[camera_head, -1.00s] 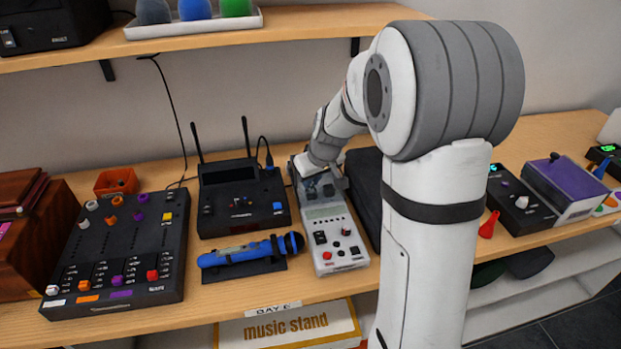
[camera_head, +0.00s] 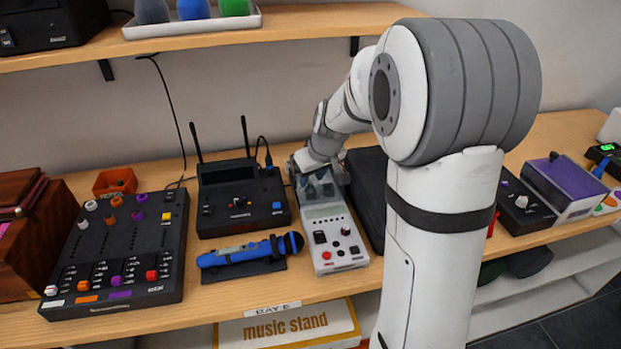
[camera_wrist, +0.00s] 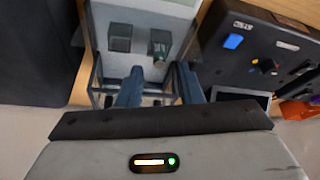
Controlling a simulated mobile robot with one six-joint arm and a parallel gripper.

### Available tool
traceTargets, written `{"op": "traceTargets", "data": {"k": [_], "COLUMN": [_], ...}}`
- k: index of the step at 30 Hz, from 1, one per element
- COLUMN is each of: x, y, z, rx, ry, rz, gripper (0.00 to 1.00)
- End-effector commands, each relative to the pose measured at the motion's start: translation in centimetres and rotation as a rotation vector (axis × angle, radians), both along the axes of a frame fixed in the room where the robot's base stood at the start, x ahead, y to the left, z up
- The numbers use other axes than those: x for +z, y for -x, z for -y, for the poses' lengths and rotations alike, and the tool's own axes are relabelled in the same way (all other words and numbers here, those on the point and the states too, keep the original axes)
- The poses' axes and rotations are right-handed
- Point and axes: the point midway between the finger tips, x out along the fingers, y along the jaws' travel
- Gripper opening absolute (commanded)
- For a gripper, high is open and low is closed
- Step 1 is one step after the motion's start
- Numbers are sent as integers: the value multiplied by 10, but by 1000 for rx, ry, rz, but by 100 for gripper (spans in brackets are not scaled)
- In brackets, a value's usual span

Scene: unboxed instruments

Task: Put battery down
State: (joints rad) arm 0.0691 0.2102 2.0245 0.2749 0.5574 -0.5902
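A white handheld instrument (camera_head: 335,240) stands on the wooden shelf, with a display, knobs and buttons on its front half. Its back end shows two dark square wells in the wrist view, the left one (camera_wrist: 120,38) looking empty. A small dark green piece, seemingly the battery (camera_wrist: 160,46), is at the right well; I cannot tell how deep it sits. My gripper (camera_wrist: 158,78) is over this back end, its two blue-grey fingers apart, with the battery just beyond the fingertips. In the head view my gripper (camera_head: 318,178) is partly hidden by my wrist.
A clear framed cover (camera_wrist: 100,82) is at the instrument's back end, close to my fingers. A black box with two antennas (camera_head: 240,205) stands left, a blue microphone (camera_head: 245,252) in front of it. A dark case (camera_head: 368,190) is close on the right. A black mixer (camera_head: 125,245) lies farther left.

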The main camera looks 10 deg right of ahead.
Motion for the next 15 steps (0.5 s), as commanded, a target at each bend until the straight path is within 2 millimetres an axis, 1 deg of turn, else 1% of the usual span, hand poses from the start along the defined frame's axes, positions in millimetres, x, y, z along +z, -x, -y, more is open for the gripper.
{"op": "traceTargets", "data": {"k": [1, 3, 9, 12, 15], "x": [11, 26, 65, 80, 90], "y": [3, 9, 25, 31, 35], "z": [2, 3, 8, 10, 12], "rx": [-1, 1, 0, 0, 1], "ry": [1, 1, 1, 1, 2], "rz": [7, 8, 7, 6, 3], "gripper": [33, 33, 33, 33, 33]}}
